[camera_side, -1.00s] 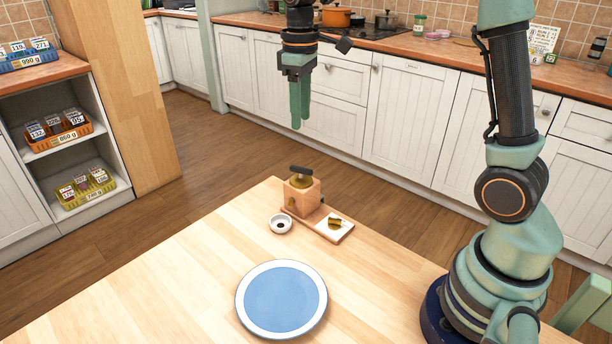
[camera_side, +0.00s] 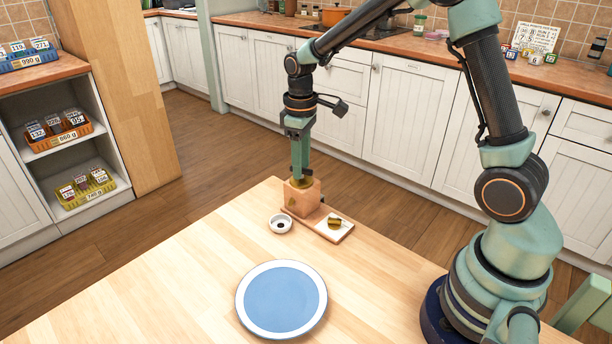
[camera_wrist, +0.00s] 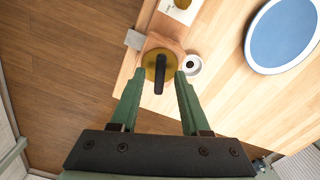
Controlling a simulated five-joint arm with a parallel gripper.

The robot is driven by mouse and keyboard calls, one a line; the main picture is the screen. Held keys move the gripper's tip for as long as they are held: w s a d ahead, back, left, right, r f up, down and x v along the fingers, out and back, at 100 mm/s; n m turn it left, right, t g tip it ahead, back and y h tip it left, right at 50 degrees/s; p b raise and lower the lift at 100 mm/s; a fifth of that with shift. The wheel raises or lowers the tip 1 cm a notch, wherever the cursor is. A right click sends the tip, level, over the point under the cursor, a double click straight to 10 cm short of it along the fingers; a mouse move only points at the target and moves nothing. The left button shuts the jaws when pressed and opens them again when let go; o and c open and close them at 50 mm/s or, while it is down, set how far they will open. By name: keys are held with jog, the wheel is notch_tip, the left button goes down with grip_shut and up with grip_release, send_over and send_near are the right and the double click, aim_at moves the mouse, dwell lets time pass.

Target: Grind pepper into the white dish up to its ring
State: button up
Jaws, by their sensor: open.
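The pepper grinder (camera_side: 302,198) is a wooden block with a round brass top and a dark bar handle (camera_wrist: 159,75). It stands on a wooden base board on the table. My gripper (camera_side: 300,177) points straight down at the grinder's top. In the wrist view my gripper (camera_wrist: 157,84) is open, one finger on each side of the handle; I cannot tell if they touch it. The small white dish (camera_side: 272,226) sits beside the grinder's left foot, with a dark round patch inside; it also shows in the wrist view (camera_wrist: 198,71). Its ring is too small to make out.
A white pad (camera_side: 341,235) with a small brass and dark piece lies at the board's right end. A blue plate with a white rim (camera_side: 282,299) lies nearer the front. The table (camera_side: 180,290) is clear to the left. The grinder stands near the table's far corner.

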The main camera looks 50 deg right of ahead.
grip_shut()
jog(key=shift+m, duration=0.3)
